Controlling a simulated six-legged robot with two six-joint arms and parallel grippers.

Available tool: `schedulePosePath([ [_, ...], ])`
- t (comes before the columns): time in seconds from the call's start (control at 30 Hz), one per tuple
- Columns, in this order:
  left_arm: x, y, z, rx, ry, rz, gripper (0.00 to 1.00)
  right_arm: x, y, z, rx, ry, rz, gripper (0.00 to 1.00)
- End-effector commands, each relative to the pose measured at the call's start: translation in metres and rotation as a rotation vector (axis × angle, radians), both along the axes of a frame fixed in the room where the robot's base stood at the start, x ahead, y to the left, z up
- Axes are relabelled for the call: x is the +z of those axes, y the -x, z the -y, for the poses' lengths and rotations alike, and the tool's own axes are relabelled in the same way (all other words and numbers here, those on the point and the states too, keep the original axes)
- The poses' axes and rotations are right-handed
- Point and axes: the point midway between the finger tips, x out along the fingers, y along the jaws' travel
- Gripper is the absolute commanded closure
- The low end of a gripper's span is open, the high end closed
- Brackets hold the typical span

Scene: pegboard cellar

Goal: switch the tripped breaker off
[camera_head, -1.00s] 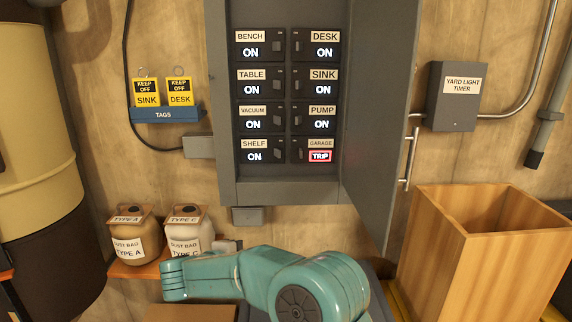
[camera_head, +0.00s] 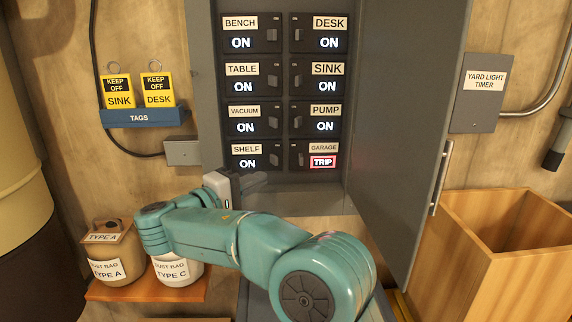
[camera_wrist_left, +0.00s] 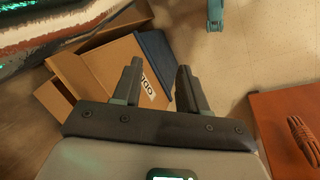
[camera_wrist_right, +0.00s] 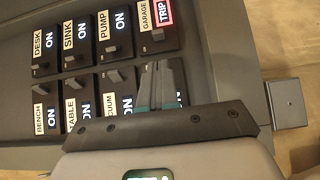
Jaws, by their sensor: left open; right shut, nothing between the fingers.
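The GARAGE breaker (camera_head: 314,155) is at the bottom right of the open grey panel. Its display reads TRIP in red, and its dark toggle is at its left side. In the right wrist view the GARAGE breaker (camera_wrist_right: 157,28) is at the top, beyond my fingertips. My right gripper (camera_head: 262,180) is shut and empty, just below the SHELF breaker (camera_head: 256,156) in the head view. In the right wrist view its closed fingers (camera_wrist_right: 163,65) cover part of the SHELF breaker. My left gripper (camera_wrist_left: 160,66) is open and empty, seen only in the left wrist view.
The panel's other breakers read ON. Its open door (camera_head: 405,110) stands to the right, before a wooden bin (camera_head: 500,235). Tags hang at a blue rack (camera_head: 142,117) at left, above two dust-bag jars (camera_head: 178,268). Cardboard boxes (camera_wrist_left: 120,65) lie below my left gripper.

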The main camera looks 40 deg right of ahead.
Motion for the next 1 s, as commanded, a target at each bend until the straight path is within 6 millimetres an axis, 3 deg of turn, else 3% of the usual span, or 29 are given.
schedulePosePath([
  [0.27, 0.003, 0.0, 0.0, 0.0, 0.0, 0.0, 0.57, 0.001, 0.002, 0.007, -0.002, -0.001, -0.001, 1.0],
  [0.7, 0.025, 0.0, 0.0, 0.0, 0.0, 0.0, 0.57, 0.002, -0.008, 0.084, -0.002, -0.001, -0.003, 1.0],
  [1.0, 0.028, 0.0, 0.0, 0.0, 0.0, 0.0, 0.57, 0.0, -0.01, 0.101, 0.0, -0.002, -0.001, 1.0],
])
